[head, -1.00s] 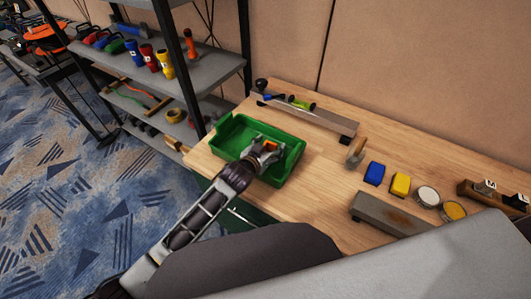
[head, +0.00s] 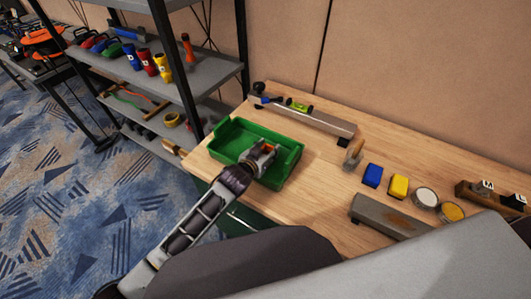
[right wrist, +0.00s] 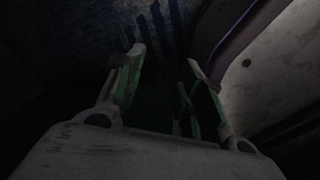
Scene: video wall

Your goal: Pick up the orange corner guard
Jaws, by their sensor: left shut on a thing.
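The orange corner guard (head: 268,148) shows as a small orange patch between the fingers of my left gripper (head: 264,153) in the head view. Most of it is hidden by the gripper. My left gripper is shut on it, over the inside of the green tray (head: 231,133). I cannot tell whether the guard still touches the tray floor. My right gripper (right wrist: 168,68) shows only in the dark right wrist view, its fingers spread and nothing seen between them.
The tray sits at the left end of the wooden workbench (head: 322,152). A long grey tool (head: 318,120) lies behind it. A blue block (head: 372,175), a yellow block (head: 399,186) and round tins stand to the right. A shelf rack (head: 195,87) stands at the left.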

